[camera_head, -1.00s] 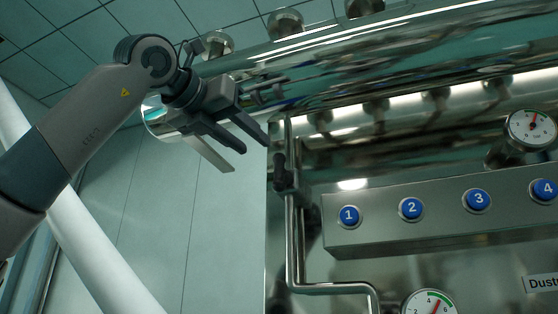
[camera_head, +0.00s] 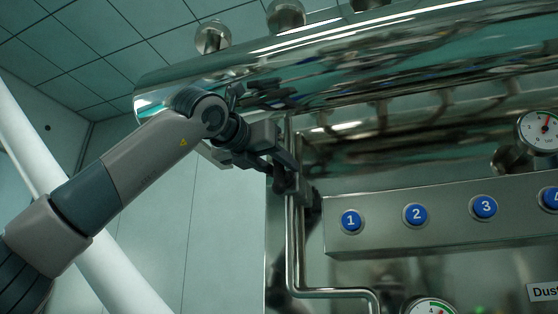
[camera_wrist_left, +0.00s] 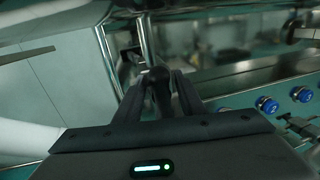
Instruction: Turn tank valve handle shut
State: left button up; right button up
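The dark valve handle (camera_head: 279,181) sits on the upright steel pipe at the left edge of the machine. My left gripper (camera_head: 284,170) has its fingertips at this handle and partly covers it. In the left wrist view the two dark fingers (camera_wrist_left: 161,82) stand on either side of the dark handle (camera_wrist_left: 158,92), with narrow gaps showing beside it. The left gripper looks open around the handle; contact is hard to make out. My right gripper is not in view.
A steel panel (camera_head: 400,240) with blue numbered buttons (camera_head: 416,214) lies right of the pipe. Gauges (camera_head: 541,131) sit at the right and below. A large steel cylinder (camera_head: 350,62) runs overhead. A thin metal bar (camera_wrist_left: 25,55) shows left in the wrist view.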

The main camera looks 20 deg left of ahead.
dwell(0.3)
pick_arm(q)
grip_shut()
